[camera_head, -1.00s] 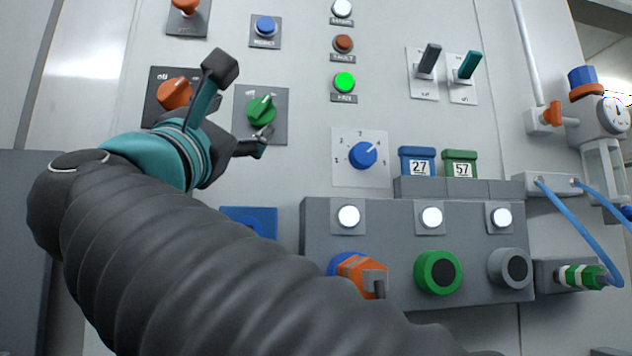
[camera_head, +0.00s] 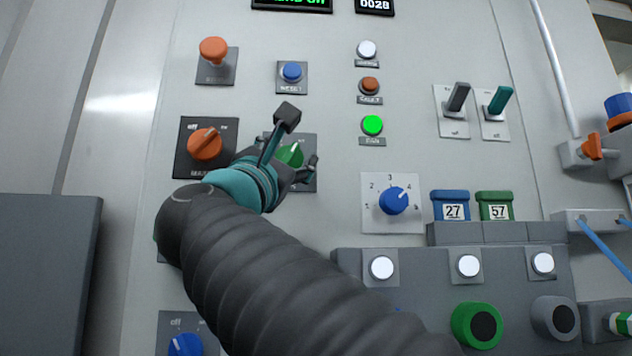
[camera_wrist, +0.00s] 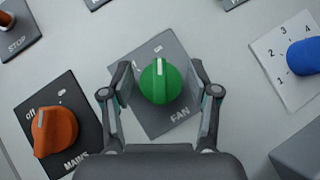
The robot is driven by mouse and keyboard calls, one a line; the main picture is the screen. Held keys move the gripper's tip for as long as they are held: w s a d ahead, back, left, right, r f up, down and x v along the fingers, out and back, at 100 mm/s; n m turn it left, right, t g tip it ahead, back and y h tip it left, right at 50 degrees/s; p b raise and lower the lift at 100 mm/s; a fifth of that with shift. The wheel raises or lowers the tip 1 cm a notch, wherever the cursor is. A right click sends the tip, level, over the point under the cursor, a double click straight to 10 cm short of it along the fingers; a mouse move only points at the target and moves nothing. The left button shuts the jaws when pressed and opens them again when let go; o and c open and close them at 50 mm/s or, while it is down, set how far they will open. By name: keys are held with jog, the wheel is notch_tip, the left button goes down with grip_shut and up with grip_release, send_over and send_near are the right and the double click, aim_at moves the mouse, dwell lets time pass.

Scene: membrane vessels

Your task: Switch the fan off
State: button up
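The fan switch is a green rotary knob (camera_wrist: 160,82) on a grey plate marked FAN (camera_wrist: 178,122) in the wrist view. Its white pointer line points up in that view, near the plate's upper lettering, which is too small to read. In the head view the knob (camera_head: 290,155) is partly hidden by my gripper. My gripper (camera_head: 299,140) is open, with one finger on each side of the knob. In the wrist view the fingers (camera_wrist: 160,88) stand apart from the knob, with gaps on both sides. The green RUN lamp (camera_head: 372,125) is lit.
The orange MAINS knob (camera_head: 205,144) is close to the left of my gripper. A blue RESET button (camera_head: 291,72) sits above and an orange STOP knob (camera_head: 213,50) upper left. A blue numbered dial (camera_head: 394,201) is to the right. Two toggle levers (camera_head: 458,97) are further right.

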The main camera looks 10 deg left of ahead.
jog(key=c, duration=0.7)
jog(key=shift+o, duration=0.2)
jog(key=shift+f+n+y+b, duration=0.15)
jog(key=shift+n+y+b, duration=0.25)
jog(key=shift+b, duration=0.05)
jog(key=n+t+y+b, duration=0.1)
jog(key=n+y+b, duration=0.1)
jog(key=n, duration=0.1)
jog(key=shift+d+f+y, duration=0.1)
jog(key=shift+y, duration=0.2)
jog(key=n+y+b, duration=0.2)
jog(key=n+y, duration=0.4)
jog(key=shift+t+b, duration=0.35)
jog(key=shift+t, duration=0.05)
jog(key=n+g+y+b, duration=0.1)
jog(key=n+y, duration=0.3)
jog(key=n+g+y, duration=0.1)
jog(key=n+y, duration=0.2)
jog(key=n, duration=0.1)
jog(key=shift+n+g+y+b, duration=0.3)
jog(key=shift+n+y+b, duration=0.1)
jog(key=shift+r+n+g+y+b, duration=0.2)
jog(key=shift+n+g+y, duration=1)
jog(key=shift+n, duration=0.65)
jog(key=shift+r+n+g+y+b, duration=0.1)
jog(key=shift+n+g+y+b, duration=0.1)
jog(key=shift+n+g+y, duration=1.35)
jog(key=shift+n+t, duration=0.25)
jog(key=shift+n, duration=0.35)
